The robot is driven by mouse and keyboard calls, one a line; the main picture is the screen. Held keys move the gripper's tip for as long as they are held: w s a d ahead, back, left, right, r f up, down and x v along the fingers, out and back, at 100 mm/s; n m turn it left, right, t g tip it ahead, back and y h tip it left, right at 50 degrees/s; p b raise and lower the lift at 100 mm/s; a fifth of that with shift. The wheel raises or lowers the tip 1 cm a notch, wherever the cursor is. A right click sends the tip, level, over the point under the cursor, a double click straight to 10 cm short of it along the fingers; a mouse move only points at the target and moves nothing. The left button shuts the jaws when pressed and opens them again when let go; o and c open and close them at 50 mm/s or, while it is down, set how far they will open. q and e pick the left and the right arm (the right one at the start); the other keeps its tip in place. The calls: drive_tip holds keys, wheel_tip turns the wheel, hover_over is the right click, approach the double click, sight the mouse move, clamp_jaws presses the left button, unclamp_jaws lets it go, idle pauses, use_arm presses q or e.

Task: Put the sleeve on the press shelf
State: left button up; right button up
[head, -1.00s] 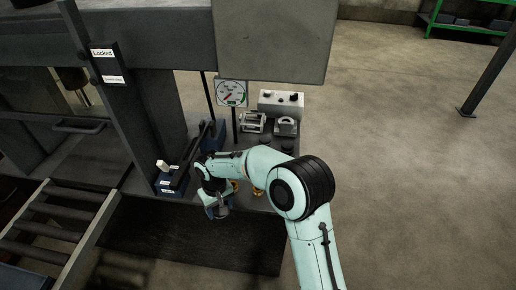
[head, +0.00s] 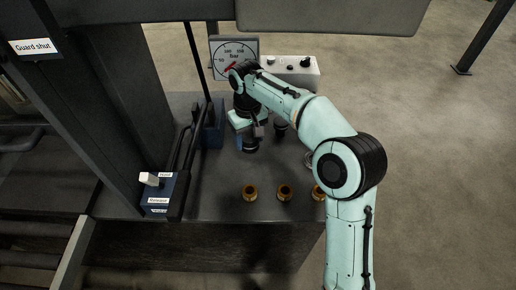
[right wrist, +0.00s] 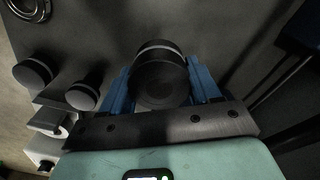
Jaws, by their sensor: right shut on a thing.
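My right gripper (head: 249,127) is over the back part of the dark grey press shelf (head: 225,222), left of the arm's elbow. In the right wrist view its two blue fingers are shut on a dark cylinder with a pale band, which looks like the sleeve (right wrist: 160,78). In the head view the sleeve (head: 250,146) shows just below the gripper, partly hidden by it. It looks about upright. I cannot tell whether its lower end touches the shelf. My left gripper is not in view.
Brass bushes (head: 284,192) stand in a row on the shelf's front part. Dark round-topped pieces (right wrist: 82,97) stand near the sleeve. A gauge (head: 234,55) and control box (head: 292,70) are behind. A switch box (head: 160,192) is at left. Bare shelf lies left of the bushes.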

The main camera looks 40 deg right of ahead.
sight(249, 135)
drive_tip(key=f, duration=0.3)
drive_tip(key=shift+s, duration=0.2)
drive_tip(key=shift+w+f+b, duration=0.15)
drive_tip(key=shift+f+b, duration=0.5)
drive_tip(key=shift+f, duration=1.5)
drive_tip(key=shift+f, duration=0.1)
drive_tip(key=o, duration=1.3)
drive_tip(key=shift+f, duration=0.1)
drive_tip(key=shift+o, duration=0.2)
wheel_tip(249, 135, up, 12)
drive_tip(key=p, duration=0.3)
drive_tip(key=shift+r, duration=0.2)
